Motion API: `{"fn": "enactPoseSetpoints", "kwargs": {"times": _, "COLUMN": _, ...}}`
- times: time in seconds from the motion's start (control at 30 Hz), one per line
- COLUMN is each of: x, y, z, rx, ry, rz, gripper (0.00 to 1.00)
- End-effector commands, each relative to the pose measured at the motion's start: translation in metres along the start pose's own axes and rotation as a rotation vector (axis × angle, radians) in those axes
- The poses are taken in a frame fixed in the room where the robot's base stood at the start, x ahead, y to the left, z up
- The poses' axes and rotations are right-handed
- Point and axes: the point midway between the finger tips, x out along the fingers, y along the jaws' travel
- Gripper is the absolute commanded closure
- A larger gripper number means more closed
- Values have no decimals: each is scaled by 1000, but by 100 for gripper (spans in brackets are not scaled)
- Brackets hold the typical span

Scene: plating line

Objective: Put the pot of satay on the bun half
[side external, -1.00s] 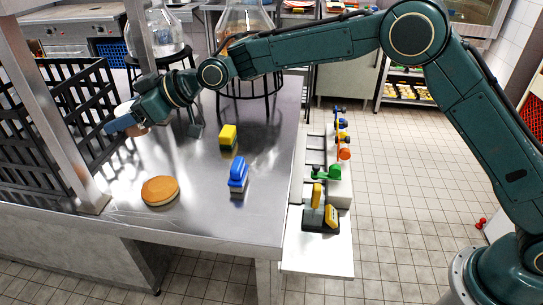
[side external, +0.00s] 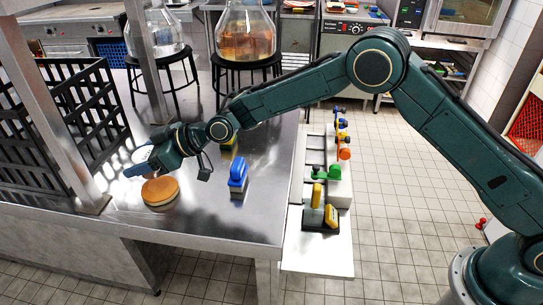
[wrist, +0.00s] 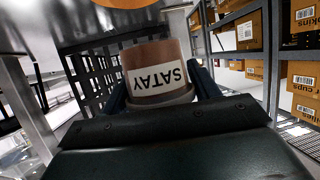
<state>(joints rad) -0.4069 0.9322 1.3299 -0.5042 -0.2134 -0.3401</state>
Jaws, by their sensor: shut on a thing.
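My gripper (side external: 140,166) is shut on the pot of satay, low over the steel counter at the left in the side view. The pot (wrist: 158,70) is brown with a white label reading SATAY, upside down in the wrist view, between my two fingers. In the side view only a pale part of the pot (side external: 143,154) shows behind my fingers. The bun half (side external: 160,192) is a round tan disc lying on the counter, just below and in front of my gripper in the picture. I cannot tell whether the pot touches it.
A blue block-like item (side external: 238,174) stands on the counter right of the bun half. A yellow-and-green item (side external: 229,144) is partly hidden behind my wrist. A black slatted crate (side external: 70,125) and a steel post (side external: 55,120) stand close on the left.

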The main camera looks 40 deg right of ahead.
Motion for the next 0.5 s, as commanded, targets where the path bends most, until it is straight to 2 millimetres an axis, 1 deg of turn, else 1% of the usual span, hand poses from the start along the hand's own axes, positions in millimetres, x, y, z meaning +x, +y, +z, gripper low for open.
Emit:
{"fn": "enactPoseSetpoints", "kwargs": {"times": 0.03, "x": 2, "y": 0, "z": 6, "rx": 2, "ry": -2, "rz": 0, "gripper": 64}}
{"fn": "enactPoseSetpoints", "kwargs": {"times": 0.23, "x": 11, "y": 0, "z": 27, "rx": 1, "ry": -1, "rz": 0, "gripper": 64}}
{"fn": "enactPoseSetpoints", "kwargs": {"times": 0.33, "x": 13, "y": 0, "z": 33, "rx": 1, "ry": 0, "rz": 0, "gripper": 64}}
{"fn": "enactPoseSetpoints", "kwargs": {"times": 0.5, "x": 14, "y": 0, "z": 34, "rx": 0, "ry": 0, "rz": 0, "gripper": 64}}
